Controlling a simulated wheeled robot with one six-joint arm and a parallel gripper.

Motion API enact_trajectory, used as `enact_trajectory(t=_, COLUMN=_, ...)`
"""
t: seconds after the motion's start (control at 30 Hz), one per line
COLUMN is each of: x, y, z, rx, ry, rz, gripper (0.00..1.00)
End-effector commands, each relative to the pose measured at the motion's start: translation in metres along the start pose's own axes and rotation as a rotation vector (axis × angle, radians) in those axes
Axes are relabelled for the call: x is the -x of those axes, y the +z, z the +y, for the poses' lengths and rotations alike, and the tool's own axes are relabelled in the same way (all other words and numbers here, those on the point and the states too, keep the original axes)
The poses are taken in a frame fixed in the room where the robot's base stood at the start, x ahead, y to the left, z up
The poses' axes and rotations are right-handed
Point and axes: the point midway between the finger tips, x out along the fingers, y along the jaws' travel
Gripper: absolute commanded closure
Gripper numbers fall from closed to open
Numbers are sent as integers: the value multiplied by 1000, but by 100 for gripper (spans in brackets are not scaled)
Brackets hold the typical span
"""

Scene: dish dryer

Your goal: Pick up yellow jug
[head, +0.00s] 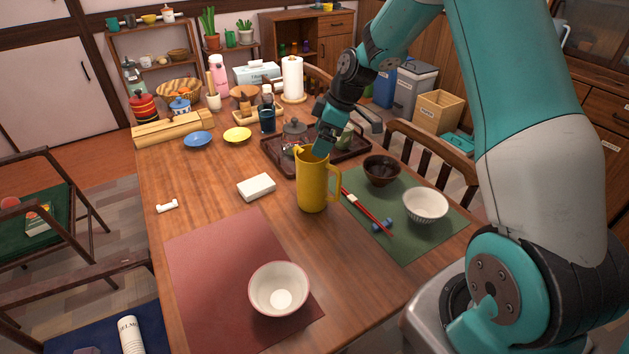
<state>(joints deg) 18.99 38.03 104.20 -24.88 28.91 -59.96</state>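The yellow jug (312,188) is upright near the middle of the wooden table, with its handle on the right side. It appears to stand between the white box and the green placemat. My gripper (317,149) comes down from the upper right and reaches the jug's rim. Its fingertips are small and partly hidden at the rim. I cannot tell whether they are around the jug's wall, inside it or just behind it, or whether they are shut.
A dark tray (277,158) with a teapot is behind the jug. A green placemat (403,236) with chopsticks, a dark bowl (381,171) and a white bowl (425,205) lies right. A white box (257,187) is left. The table's left middle is mostly clear.

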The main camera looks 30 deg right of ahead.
Motion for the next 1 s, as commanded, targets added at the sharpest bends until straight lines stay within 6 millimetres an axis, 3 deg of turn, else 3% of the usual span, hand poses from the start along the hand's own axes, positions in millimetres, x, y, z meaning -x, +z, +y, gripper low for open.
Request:
enact_trajectory(t=0.1, x=-19, y=0, z=0, rx=-1, ry=-1, rz=-1, gripper=0)
enact_trajectory(t=0.37, x=-39, y=0, z=0, rx=-1, ry=-2, rz=-1, gripper=0)
enact_trajectory(t=0.6, x=-74, y=2, z=1, rx=-1, ry=-1, rz=-1, gripper=0)
enact_trajectory(t=0.9, x=-80, y=2, z=1, rx=-1, ry=2, rz=0, gripper=0)
enact_trajectory(t=1.0, x=-80, y=2, z=1, rx=-1, ry=2, rz=0, gripper=21)
